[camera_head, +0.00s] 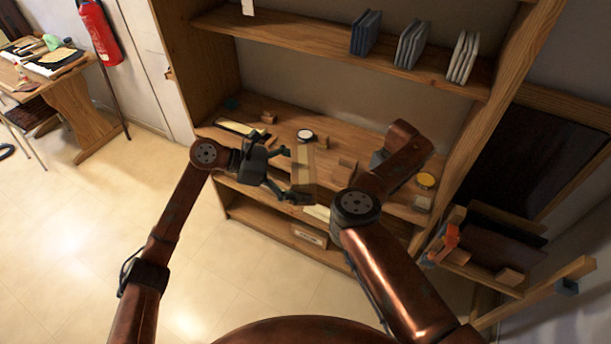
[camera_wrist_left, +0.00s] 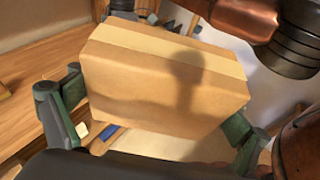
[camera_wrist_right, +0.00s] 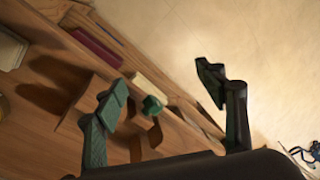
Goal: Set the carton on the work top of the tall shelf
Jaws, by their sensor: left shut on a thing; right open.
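My left gripper (camera_head: 287,175) is shut on the carton (camera_head: 304,172), a brown box with a paler tape strip. In the left wrist view the carton (camera_wrist_left: 165,80) fills the middle, with a finger at each side. In the head view it overlaps the front edge of the tall shelf's work top (camera_head: 338,133); I cannot tell whether it touches. My right gripper is open and empty in the right wrist view (camera_wrist_right: 162,85), near the shelf. In the head view its fingers are hidden behind my right arm.
On the work top are a round dark-rimmed tin (camera_head: 305,136), a yellow-topped tin (camera_head: 426,180), wooden blocks (camera_head: 268,117) and a long pale strip (camera_head: 240,128). Slim folders (camera_head: 411,45) stand on the shelf above. A wooden rack (camera_head: 490,262) is at right. Open floor lies left.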

